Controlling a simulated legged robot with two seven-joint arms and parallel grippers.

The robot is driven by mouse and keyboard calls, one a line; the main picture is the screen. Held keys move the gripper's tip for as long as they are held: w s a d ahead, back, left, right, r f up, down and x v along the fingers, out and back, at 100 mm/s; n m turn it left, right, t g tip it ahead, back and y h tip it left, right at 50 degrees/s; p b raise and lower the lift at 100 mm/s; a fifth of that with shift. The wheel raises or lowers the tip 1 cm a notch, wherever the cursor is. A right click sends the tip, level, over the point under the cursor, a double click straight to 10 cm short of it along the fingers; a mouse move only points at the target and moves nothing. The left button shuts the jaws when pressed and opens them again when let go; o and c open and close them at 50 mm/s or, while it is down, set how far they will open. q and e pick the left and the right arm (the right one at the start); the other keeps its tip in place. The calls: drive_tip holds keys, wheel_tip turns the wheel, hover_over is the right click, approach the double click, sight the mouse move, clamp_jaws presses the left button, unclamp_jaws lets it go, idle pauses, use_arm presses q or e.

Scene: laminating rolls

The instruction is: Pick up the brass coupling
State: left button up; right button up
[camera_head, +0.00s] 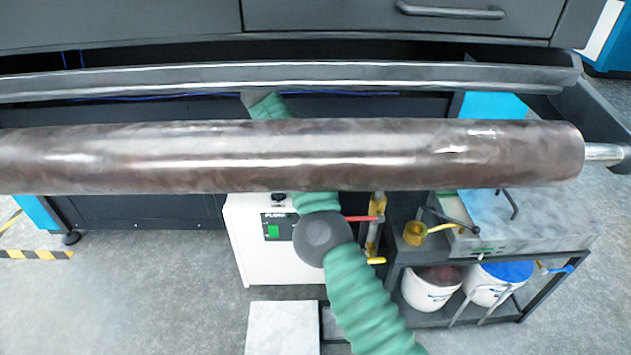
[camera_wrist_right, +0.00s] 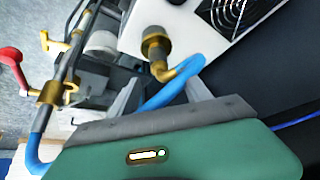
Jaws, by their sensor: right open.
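The brass coupling (camera_wrist_right: 155,45) sits on the face of a white box in the right wrist view, with a brass elbow below it leading to a blue hose (camera_wrist_right: 175,85). In the head view a brass fitting (camera_head: 415,233), apparently the same one, shows at the left end of a grey-white unit on the cart. My right gripper (camera_wrist_right: 163,82) is open, its two grey fingers pointing toward the coupling; nothing is seen held between them, and the blue hose shows in the gap. The coupling is beyond the fingertips in the picture.
A long metal roll (camera_head: 300,155) spans the head view above the cart (camera_head: 400,290). A green corrugated hose (camera_head: 355,290) runs left of the cart. A pipe with a brass fitting (camera_wrist_right: 50,92) and a red handle (camera_wrist_right: 10,57) stands left of the coupling. Buckets (camera_head: 430,290) sit on the lower shelf.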

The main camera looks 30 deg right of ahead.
drive_tip(key=x, duration=0.3)
drive_tip(key=shift+d+b, duration=0.25)
drive_tip(key=shift+b, duration=0.1)
drive_tip(key=shift+a+b+x, duration=0.25)
drive_tip(key=shift+b+x, duration=0.25)
drive_tip(key=shift+x, duration=0.75)
drive_tip(key=shift+w+f, duration=0.1)
drive_tip(key=shift+f, duration=0.2)
use_arm(q)
drive_tip(key=shift+s+x, duration=0.2)
drive_tip(key=shift+x, duration=0.75)
use_arm(e)
drive_tip(key=shift+d+r, duration=0.1)
drive_tip(key=shift+d, duration=0.05)
drive_tip(key=shift+d, duration=0.15)
drive_tip(key=c, duration=0.5)
use_arm(q)
drive_tip(key=shift+d, duration=0.1)
use_arm(e)
clamp_jaws()
